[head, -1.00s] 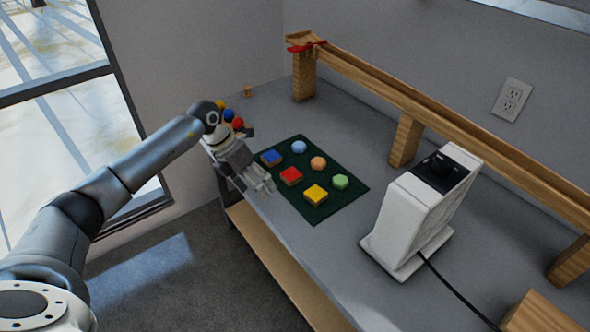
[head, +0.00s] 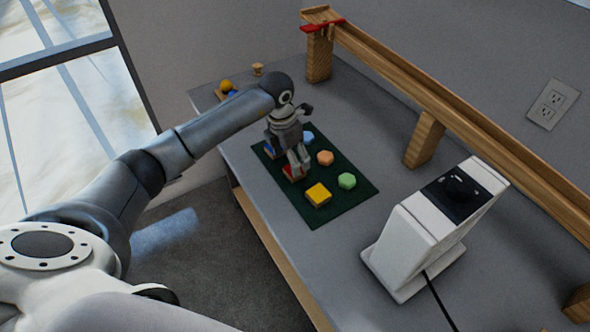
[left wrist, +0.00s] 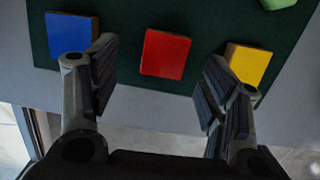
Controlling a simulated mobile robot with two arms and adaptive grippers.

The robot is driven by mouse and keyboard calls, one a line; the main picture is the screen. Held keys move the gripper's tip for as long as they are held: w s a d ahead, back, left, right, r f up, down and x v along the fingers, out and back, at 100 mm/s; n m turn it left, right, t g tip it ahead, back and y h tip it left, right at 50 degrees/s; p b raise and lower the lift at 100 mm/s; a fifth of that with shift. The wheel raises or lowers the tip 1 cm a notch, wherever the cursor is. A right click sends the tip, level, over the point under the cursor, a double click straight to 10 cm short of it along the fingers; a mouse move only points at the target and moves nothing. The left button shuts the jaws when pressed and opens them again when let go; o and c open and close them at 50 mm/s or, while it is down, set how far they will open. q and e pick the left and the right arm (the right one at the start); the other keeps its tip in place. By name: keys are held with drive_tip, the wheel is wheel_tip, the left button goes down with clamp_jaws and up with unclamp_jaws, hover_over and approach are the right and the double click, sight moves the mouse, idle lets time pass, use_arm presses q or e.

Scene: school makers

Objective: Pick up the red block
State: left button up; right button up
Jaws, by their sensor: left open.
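The red block (left wrist: 166,54) is a square with a red top on a dark green mat (left wrist: 122,40). In the left wrist view it lies between and ahead of my open, empty left gripper's fingers (left wrist: 158,90). In the head view my left gripper (head: 297,172) hangs over the mat and hides most of the red block (head: 288,176). The blue block (left wrist: 72,33) is left of the red one in the left wrist view, and the yellow block (left wrist: 247,64) is right of it. My right gripper is not in view.
Light blue, orange (head: 325,158) and green (head: 347,181) pieces lie on the mat's far side. A white device (head: 425,235) with a black top stands to the right on the grey table (head: 265,205). A wooden ramp (head: 440,105) runs along the wall.

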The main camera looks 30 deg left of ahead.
sight(287, 171)
use_arm(q)
drive_tip(key=f, duration=0.3)
drive_tip(key=shift+d+f+p, duration=0.3)
drive_tip(key=shift+d+p, duration=0.1)
drive_tip(key=shift+w+f, duration=0.1)
drive_tip(key=shift+f, duration=0.15)
drive_tip(key=c, duration=0.3)
drive_tip(key=shift+c, duration=1.4)
drive_tip(key=c, duration=0.4)
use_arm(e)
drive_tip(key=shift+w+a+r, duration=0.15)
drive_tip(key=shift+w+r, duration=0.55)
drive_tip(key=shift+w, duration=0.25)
